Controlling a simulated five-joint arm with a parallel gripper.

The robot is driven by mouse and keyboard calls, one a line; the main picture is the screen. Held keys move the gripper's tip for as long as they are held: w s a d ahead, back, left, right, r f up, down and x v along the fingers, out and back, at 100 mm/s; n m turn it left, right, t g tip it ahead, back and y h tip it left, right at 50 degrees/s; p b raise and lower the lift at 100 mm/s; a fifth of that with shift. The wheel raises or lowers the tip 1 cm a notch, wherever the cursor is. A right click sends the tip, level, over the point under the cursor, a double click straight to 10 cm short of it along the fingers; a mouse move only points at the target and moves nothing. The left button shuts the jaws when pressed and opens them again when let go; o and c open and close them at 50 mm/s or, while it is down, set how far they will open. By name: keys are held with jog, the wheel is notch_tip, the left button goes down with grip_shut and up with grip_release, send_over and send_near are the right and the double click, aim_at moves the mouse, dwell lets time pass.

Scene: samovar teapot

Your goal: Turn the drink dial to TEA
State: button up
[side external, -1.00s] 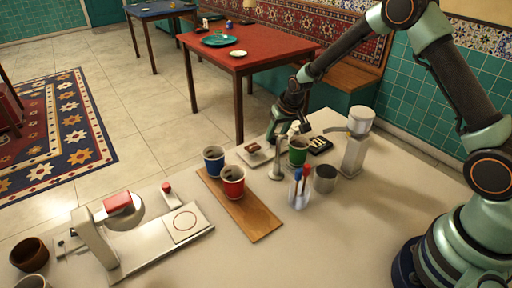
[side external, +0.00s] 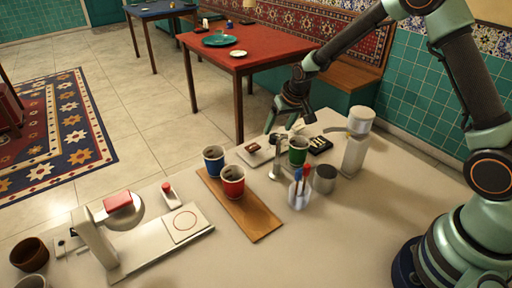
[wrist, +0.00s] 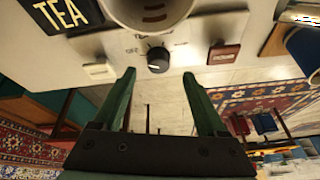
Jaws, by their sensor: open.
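The drink dial (wrist: 158,60) is a small black round knob on the pale machine face in the wrist view, with a light mark near its lower edge. I cannot tell which label this mark points to. A black sign reading TEA (wrist: 65,13) lies up and left of the dial. My gripper (wrist: 160,76) is open and empty, its two green fingers on either side below the dial and apart from it. In the side view my gripper (side external: 290,122) is at the far table edge behind the green cup (side external: 298,146). I cannot make out the dial there.
A brown label tile (wrist: 223,53) and a white tile (wrist: 99,71) flank the dial. The table's right front is clear.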

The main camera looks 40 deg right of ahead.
jog(key=v, duration=0.8)
jog(key=shift+r, duration=0.1)
jog(key=n+g, duration=0.4)
jog(key=n, duration=1)
send_over(275, 135)
notch_tip(275, 135, down, 12)
jog(key=shift+r, duration=0.25)
jog(key=shift+c, duration=0.3)
grip_shut()
